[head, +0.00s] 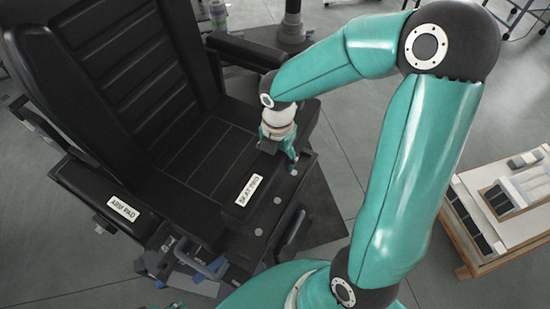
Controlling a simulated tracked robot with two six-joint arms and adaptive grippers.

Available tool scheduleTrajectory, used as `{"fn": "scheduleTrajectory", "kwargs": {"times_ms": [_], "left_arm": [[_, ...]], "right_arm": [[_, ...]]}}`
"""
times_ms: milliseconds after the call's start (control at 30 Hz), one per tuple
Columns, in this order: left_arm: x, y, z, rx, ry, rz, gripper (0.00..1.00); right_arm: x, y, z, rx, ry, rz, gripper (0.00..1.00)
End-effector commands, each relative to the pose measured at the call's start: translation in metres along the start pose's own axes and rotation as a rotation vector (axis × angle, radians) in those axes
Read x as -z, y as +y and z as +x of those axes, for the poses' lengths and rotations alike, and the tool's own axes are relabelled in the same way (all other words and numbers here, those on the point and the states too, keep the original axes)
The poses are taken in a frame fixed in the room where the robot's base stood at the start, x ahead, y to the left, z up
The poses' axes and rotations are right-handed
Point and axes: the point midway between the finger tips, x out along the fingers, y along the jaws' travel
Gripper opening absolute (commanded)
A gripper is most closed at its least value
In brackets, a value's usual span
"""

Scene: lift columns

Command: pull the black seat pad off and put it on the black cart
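The black seat pad (207,157) lies on the seat of a black chair, with a white "SEAT PAD" label on its front part. It looks flat and in place. My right gripper (279,147) is at the right edge of the seat pad, pointing down, its fingers close to or touching the edge. The wrist and the small image size hide whether the fingers are apart or closed on the pad. My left gripper is not in view. I cannot make out a black cart in this view.
The chair's backrest (115,60) rises behind the pad. A labelled arm pad (97,194) stands on the left and another armrest (243,48) on the far side. A wooden table (463,232) with trays stands at the right. Grey floor is clear between chair and table.

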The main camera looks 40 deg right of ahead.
Motion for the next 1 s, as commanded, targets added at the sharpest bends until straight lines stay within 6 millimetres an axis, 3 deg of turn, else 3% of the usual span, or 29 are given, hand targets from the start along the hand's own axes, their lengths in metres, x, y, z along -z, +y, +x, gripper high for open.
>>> {"fn": "scheduleTrajectory", "kwargs": {"times_ms": [1000], "left_arm": [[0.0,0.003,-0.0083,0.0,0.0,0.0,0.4]], "right_arm": [[-0.0006,0.0006,-0.0112,-0.003,-0.002,0.001,0.01]]}}
